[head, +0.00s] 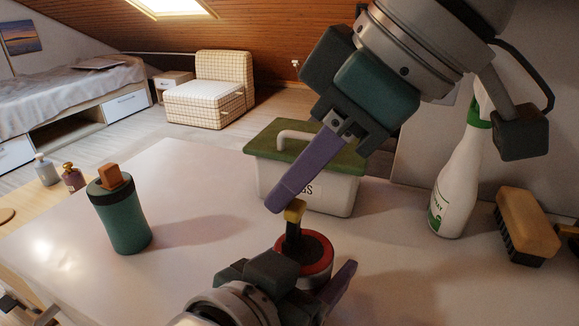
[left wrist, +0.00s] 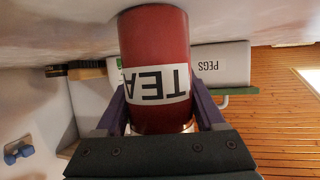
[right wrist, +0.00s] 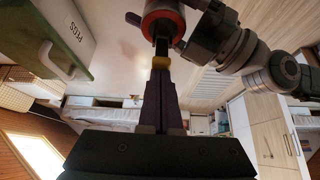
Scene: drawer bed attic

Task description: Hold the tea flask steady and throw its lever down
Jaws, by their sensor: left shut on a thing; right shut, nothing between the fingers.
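The red tea flask (left wrist: 155,45) with its white TEA label stands between the purple fingers of my left gripper (left wrist: 160,112), which is shut on it. In the head view the flask's red-rimmed top (head: 318,262) shows, its body largely hidden by my left gripper. A dark lever with a yellow tip (head: 295,209) sticks up from the flask's top. My right gripper (head: 277,201) is shut and empty, its fingertips at the yellow tip. In the right wrist view the fingers overlap the yellow tip (right wrist: 161,60); whether they touch is hard to tell.
A white PEGS box (head: 333,192) with a green lid stands close behind the flask. A green bottle (head: 122,222) stands left. A spray bottle (head: 455,185) and a brush (head: 527,225) stand right. The white table (head: 195,255) is clear between flask and green bottle.

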